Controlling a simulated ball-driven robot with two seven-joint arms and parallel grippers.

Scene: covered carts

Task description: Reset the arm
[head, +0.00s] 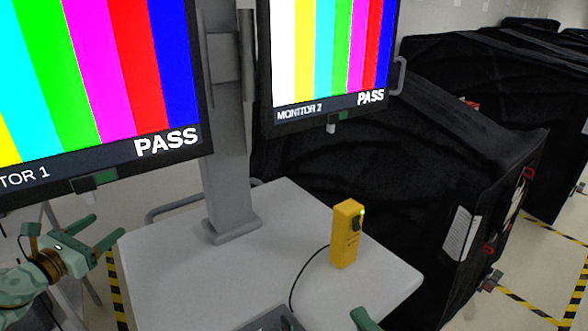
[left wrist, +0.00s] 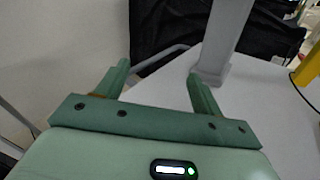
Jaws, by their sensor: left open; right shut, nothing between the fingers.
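My left gripper (head: 106,226) is at the left of the head view, beside the left edge of the white cart top. Its green fingers are apart with nothing between them. In the left wrist view the open fingers (left wrist: 158,74) point toward the cart top and its grey post. A green tip of my right gripper (head: 363,319) shows at the bottom edge of the head view, over the front of the cart top. It is shut and holds nothing that I can see; most of it is out of frame.
The white cart top (head: 180,268) carries a grey post (head: 230,185) with two PASS screens, monitor 1 (head: 95,80) and monitor 2 (head: 330,60). A yellow corded device (head: 346,240) stands upright on it. Black-covered carts (head: 400,170) fill the right and back.

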